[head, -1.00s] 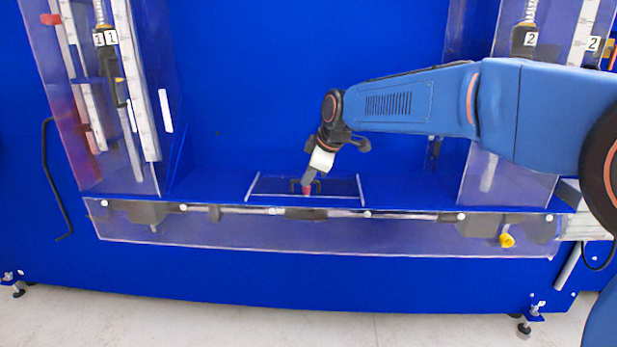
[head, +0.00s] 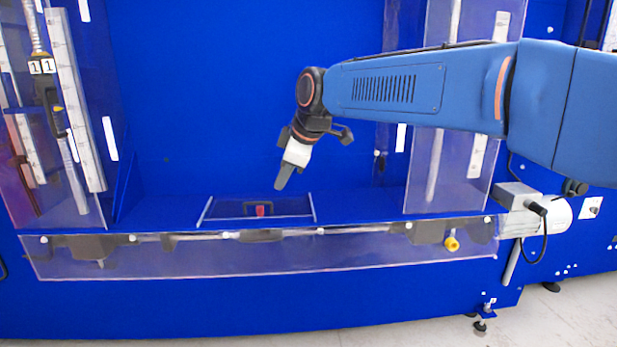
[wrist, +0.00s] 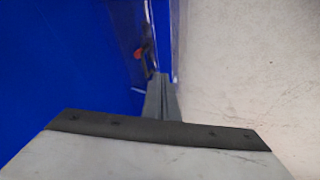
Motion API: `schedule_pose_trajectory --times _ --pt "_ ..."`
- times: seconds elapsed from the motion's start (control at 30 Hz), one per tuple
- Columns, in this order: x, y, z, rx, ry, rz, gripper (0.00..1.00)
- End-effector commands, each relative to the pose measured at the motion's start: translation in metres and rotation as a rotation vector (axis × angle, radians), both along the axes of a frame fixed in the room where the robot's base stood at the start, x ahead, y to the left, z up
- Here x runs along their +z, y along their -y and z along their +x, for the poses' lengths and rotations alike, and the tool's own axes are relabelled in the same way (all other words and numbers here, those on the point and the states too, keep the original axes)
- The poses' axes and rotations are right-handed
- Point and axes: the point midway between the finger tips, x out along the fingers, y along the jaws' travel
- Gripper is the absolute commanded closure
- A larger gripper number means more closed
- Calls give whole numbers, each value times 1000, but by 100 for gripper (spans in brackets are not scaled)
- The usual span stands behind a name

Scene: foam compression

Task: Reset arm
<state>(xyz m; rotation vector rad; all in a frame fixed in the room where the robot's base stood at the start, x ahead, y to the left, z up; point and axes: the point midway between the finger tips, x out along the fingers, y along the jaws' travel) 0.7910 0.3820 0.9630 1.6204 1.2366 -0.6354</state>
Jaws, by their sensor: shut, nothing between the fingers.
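My gripper (head: 279,186) points down at the end of my blue arm, in front of the blue back panel. It is shut and empty, a little above and to the right of a small red piece (head: 261,210). The red piece sits at a dark handle (head: 248,206) on the clear tray (head: 215,211) on the blue ledge. In the wrist view the two grey fingers (wrist: 162,82) are together, and the red piece (wrist: 138,53) shows beyond them, up and to the left, not touching.
A clear front guard (head: 200,262) runs below the ledge, with a yellow knob (head: 451,243) near its right end. Clear columns stand left (head: 90,200) and right (head: 415,190). A grey motor (head: 540,213) sits at the right. The space around my gripper is free.

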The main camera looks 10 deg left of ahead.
Motion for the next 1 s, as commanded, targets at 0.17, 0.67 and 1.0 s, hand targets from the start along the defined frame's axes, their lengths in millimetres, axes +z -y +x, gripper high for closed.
schedule_pose_trajectory --times 0.17,0.67,1.0 --pt "-4 85 -14 -185 -50 20 100" --pt "-59 297 -112 -771 -195 111 100" --pt "-125 396 -210 -1172 -270 191 100"
